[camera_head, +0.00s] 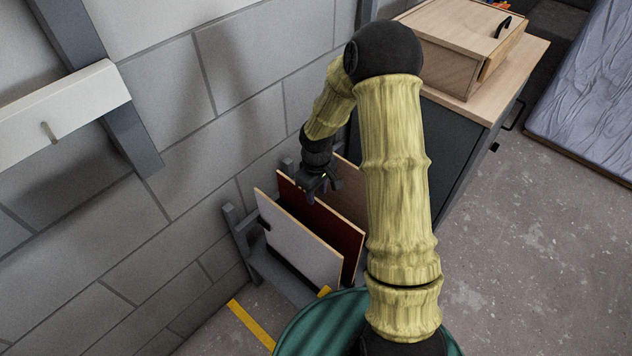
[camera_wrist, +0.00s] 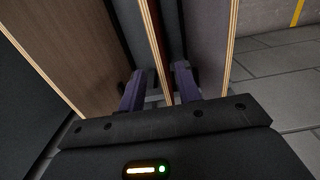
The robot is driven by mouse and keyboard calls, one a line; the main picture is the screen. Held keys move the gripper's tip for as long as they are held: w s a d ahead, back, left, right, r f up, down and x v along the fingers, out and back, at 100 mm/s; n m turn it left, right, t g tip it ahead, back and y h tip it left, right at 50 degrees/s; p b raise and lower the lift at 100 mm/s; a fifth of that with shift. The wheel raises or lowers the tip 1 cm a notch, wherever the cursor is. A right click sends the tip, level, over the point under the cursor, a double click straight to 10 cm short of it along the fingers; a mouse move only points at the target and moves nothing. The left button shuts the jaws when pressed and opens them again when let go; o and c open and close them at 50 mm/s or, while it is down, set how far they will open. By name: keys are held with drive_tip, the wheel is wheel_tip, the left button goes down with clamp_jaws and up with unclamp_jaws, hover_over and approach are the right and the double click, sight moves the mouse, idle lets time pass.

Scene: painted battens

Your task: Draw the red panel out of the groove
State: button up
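The red panel (camera_head: 334,230) stands upright in a grey rack (camera_head: 282,283), between a pale grey panel (camera_head: 298,248) and a brown wood panel (camera_head: 351,184). My gripper (camera_head: 312,190) is at the top of the red panel, reaching down from above. In the wrist view, the red panel (camera_wrist: 156,30) shows nearly edge-on, with its light edge running down between the two fingers (camera_wrist: 160,88). One finger is on the brown panel's side, the other on the grey panel's side. The fingers are apart, with gaps showing beside the panel. The groove under the red panel is hidden.
The neighbouring panels stand close on both sides. A block wall (camera_head: 190,120) is at the left, with a white batten (camera_head: 60,112) on it. A dark cabinet (camera_head: 455,140) carrying a wooden box (camera_head: 445,45) stands behind. Floor at the right (camera_head: 530,260) is clear.

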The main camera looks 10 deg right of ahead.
sight(317, 207)
wheel_tip(317, 207, down, 8)
drive_tip(key=shift+r+b, duration=0.25)
drive_tip(key=shift+b, duration=0.3)
clamp_jaws()
drive_tip(key=shift+r, duration=0.2)
drive_tip(key=shift+r+p, duration=2.25)
drive_tip(key=shift+r, duration=0.15)
